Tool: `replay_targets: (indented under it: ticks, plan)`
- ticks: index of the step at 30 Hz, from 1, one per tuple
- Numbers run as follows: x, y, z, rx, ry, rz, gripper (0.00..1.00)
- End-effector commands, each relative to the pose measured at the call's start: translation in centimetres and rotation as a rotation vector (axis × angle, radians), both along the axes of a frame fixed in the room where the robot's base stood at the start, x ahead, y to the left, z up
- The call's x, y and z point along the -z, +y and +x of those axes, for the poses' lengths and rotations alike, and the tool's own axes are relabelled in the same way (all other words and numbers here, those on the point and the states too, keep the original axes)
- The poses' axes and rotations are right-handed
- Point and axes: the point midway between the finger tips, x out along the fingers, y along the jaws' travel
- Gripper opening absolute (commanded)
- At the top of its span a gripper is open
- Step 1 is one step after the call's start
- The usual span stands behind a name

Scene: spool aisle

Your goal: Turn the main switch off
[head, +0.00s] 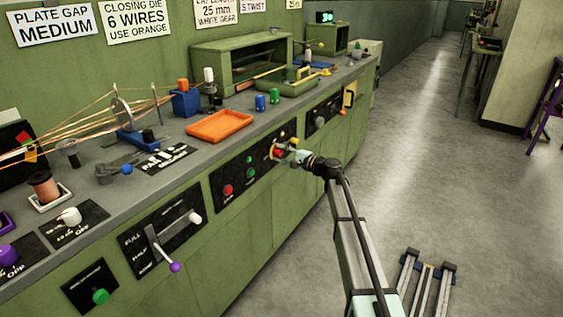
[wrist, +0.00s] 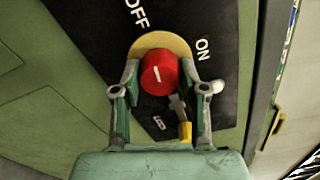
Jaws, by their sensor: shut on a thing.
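The main switch has a round red knob (wrist: 160,74) on a yellow disc (wrist: 150,44), set on a black panel (wrist: 185,25). White words OFF and ON stand beside it in the wrist view, OFF above the knob and ON to its upper right. The knob's white mark points up and slightly left, roughly towards OFF. My gripper (wrist: 160,76) has a finger on each side of the knob and is shut on it. In the head view my gripper (head: 287,152) is at the switch on the green bench front, partly hiding the red knob (head: 278,153).
A yellow-ended piece (wrist: 184,130) hangs just below the knob, near my right finger. A red button (head: 228,189) and green buttons sit left of the switch. A purple-tipped lever (head: 174,267) juts out further left. The aisle floor (head: 410,150) at right is clear.

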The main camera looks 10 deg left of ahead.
Motion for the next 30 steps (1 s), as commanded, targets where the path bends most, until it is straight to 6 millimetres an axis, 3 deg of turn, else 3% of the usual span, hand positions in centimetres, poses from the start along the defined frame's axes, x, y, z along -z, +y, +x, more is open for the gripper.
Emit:
replay_targets:
  ticks: [9,24,25,27,30]
  plan:
    - [0.01,0.09,0.08,0.000,-0.106,-0.053,0.08]
    - [-0.14,0.09,0.10,0.000,-0.123,-0.062,0.08]
    - [-0.14,0.09,0.10,0.000,-0.123,-0.062,0.46]
    - [-0.12,0.09,0.09,0.000,-0.123,-0.062,0.68]
    - [-0.10,0.06,0.07,0.000,-0.123,-0.061,0.68]
